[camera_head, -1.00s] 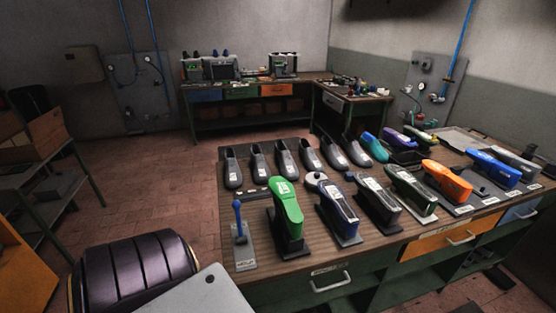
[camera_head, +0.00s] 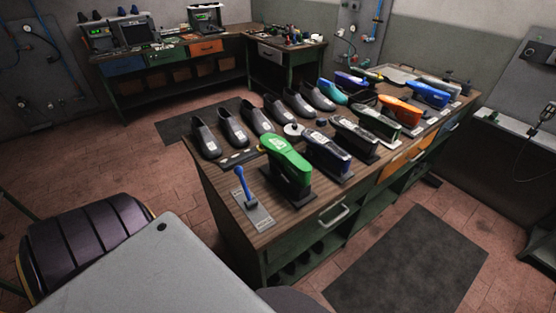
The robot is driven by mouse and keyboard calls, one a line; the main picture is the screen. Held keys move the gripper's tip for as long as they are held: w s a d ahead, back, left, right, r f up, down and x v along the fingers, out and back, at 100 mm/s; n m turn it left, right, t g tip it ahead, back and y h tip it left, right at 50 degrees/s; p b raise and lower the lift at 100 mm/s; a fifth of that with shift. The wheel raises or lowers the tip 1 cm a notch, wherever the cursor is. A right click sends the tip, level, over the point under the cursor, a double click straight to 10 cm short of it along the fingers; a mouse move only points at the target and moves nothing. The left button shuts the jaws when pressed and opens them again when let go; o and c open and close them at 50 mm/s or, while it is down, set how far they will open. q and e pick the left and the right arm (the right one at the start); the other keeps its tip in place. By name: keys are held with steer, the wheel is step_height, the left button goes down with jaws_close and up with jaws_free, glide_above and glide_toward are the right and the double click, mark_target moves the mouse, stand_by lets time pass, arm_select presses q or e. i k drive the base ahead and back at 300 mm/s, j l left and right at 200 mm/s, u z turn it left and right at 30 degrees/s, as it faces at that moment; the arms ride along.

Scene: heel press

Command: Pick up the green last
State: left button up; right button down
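The green last (camera_head: 288,160) stands on a dark stand at the near left end of the wooden workbench (camera_head: 216,184). It is tilted, with a white label on its upper face. Nothing touches it except its stand. Neither of my grippers shows in the head view, so I cannot see where they are relative to the last.
A blue-handled tool (camera_head: 243,186) stands on a plate left of the green last. A dark blue last (camera_head: 327,152) stands close on its right. Several grey shoes (camera_head: 231,128) line the back. A dark floor mat (camera_head: 408,262) lies right of the bench. A purple-black padded seat (camera_head: 84,240) is at lower left.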

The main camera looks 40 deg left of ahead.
mark_target(300, 169)
steer(key=k+j+z, duration=0.35)
steer(key=k+j, duration=0.35)
